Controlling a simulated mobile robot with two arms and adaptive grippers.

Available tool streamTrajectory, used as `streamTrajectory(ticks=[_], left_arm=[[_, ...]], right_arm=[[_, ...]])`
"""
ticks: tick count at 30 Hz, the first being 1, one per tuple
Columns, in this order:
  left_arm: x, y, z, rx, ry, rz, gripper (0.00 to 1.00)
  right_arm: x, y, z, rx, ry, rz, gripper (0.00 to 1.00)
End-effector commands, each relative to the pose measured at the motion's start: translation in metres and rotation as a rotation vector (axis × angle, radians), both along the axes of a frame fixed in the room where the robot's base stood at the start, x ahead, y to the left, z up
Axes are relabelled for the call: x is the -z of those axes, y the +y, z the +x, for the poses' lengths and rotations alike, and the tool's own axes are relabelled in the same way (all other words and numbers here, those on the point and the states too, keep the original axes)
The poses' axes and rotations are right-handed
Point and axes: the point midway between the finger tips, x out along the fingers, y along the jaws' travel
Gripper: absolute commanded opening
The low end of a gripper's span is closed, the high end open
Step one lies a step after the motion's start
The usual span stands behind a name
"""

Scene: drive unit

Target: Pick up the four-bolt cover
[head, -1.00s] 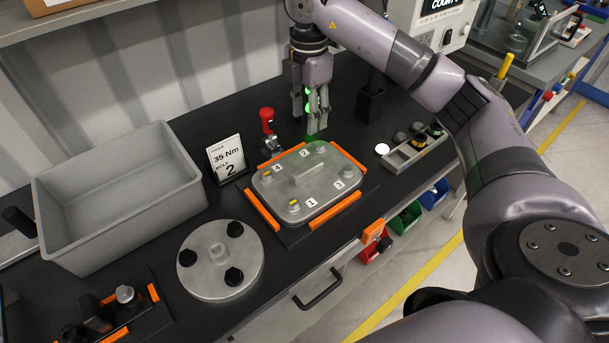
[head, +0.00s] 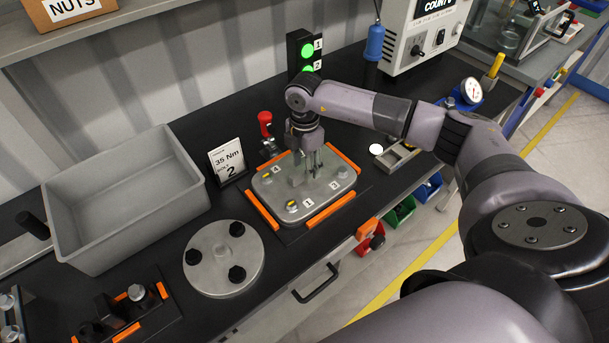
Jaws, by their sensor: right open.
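The four-bolt cover (head: 325,196) is a grey rectangular plate with rounded corners, numbered labels and bolts near its corners. It lies flat in a fixture with orange edge strips (head: 262,210) on the bench. My right gripper (head: 312,172) points down over the middle of the cover, at its raised central handle. Its fingers are open, one seeming to be on each side of the handle, which they largely hide. I cannot tell whether they touch it. The gripper and wrist hide the cover's far part. My left gripper is not in view.
A grey bin (head: 120,205) stands at the left. A small parts tray (head: 398,157) is at the right.

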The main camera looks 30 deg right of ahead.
Motion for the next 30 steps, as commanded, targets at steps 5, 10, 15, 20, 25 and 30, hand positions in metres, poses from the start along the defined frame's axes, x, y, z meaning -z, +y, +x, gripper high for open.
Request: streamTrajectory(ticks=[5, 10, 15, 20, 25, 30], left_arm=[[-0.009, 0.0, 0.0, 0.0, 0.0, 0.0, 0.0], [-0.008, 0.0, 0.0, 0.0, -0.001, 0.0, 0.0], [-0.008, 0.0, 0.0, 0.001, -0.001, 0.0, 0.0], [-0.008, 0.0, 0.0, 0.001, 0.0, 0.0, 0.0], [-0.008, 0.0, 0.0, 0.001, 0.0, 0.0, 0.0], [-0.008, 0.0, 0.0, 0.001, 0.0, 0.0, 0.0]], right_arm=[[0.018, 0.0, 0.0, 0.0, 0.001, 0.0, 0.43], [0.021, 0.0, 0.0, -0.001, -0.001, 0.0, 0.43], [0.021, 0.0, 0.0, -0.001, -0.001, 0.0, 0.37], [0.021, 0.0, 0.0, 0.0, -0.001, 0.0, 0.27], [0.021, 0.0, 0.0, 0.0, -0.001, 0.0, 0.15], [0.021, 0.0, 0.0, 0.0, -0.001, 0.0, 0.04]])
